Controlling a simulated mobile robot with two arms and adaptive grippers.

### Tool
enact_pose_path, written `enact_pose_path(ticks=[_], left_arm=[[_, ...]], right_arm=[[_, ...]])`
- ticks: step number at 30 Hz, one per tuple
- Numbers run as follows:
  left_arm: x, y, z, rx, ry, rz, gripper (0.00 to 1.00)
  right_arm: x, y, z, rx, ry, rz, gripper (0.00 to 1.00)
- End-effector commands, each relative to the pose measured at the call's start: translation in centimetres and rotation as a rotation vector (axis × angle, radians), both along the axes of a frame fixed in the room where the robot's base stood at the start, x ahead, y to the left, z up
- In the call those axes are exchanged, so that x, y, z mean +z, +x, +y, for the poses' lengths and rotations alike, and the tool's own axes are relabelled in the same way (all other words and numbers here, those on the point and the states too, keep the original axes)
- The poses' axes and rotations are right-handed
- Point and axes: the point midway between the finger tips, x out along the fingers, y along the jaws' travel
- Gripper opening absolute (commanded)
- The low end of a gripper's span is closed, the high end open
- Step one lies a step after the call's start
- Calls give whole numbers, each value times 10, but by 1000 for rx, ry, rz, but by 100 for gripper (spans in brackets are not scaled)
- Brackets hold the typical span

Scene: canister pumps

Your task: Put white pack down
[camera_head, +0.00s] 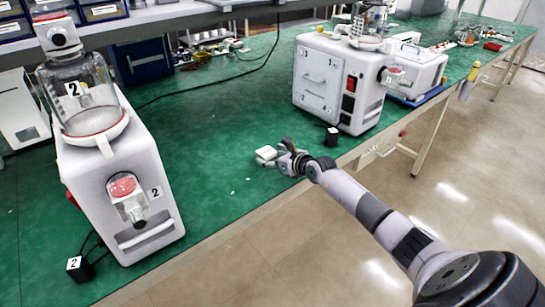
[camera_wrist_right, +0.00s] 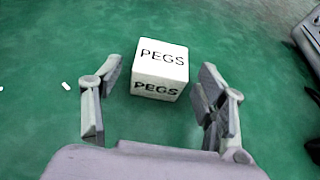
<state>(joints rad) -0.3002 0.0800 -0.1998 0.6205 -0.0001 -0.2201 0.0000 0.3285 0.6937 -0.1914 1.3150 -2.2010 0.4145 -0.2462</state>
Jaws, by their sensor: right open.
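The white pack is a small white box marked PEGS (camera_wrist_right: 160,68). It sits on the green bench top (camera_head: 225,120), near its front edge, and shows in the head view as a small white block (camera_head: 265,153). My right gripper (camera_wrist_right: 156,108) is open, with one finger on each side of the near end of the box. Gaps of green show between the fingers and the box, so neither finger appears to touch it. In the head view the right gripper (camera_head: 284,158) is just right of the box. My left gripper is not in view.
A white machine marked 2 (camera_head: 115,185) stands at the left, with a small black block (camera_head: 78,268) beside it. Another white machine (camera_head: 335,85) stands behind and right of my gripper, with a small black block (camera_head: 332,137) near it. Bench space left of the box is clear.

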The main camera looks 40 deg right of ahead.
Motion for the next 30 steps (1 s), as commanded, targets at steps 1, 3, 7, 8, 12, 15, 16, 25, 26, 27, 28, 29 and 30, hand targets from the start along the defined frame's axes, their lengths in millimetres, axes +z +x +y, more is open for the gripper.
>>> enact_pose_path(ticks=[1,3,7,8,12,15,16,25,26,27,28,29,30], left_arm=[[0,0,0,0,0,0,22],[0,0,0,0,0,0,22],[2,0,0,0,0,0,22],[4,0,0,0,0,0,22],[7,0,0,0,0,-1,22],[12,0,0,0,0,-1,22],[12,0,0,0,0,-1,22],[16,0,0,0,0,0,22],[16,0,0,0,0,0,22],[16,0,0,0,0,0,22],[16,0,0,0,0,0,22],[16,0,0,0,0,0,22],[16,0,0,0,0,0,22]], right_arm=[[0,0,0,0,0,0,66],[0,0,0,0,0,0,66],[3,0,0,0,0,0,66],[6,0,0,0,0,-1,66],[10,-15,-1,1,0,1,66],[18,-33,-2,2,-3,2,66],[19,-39,-3,2,-2,2,66],[40,-90,-7,1,-1,2,66],[41,-94,-7,1,0,2,66],[43,-98,-7,0,1,1,66],[44,-101,-7,1,1,1,66],[45,-103,-8,1,1,1,66],[47,-106,-8,0,1,1,66]])
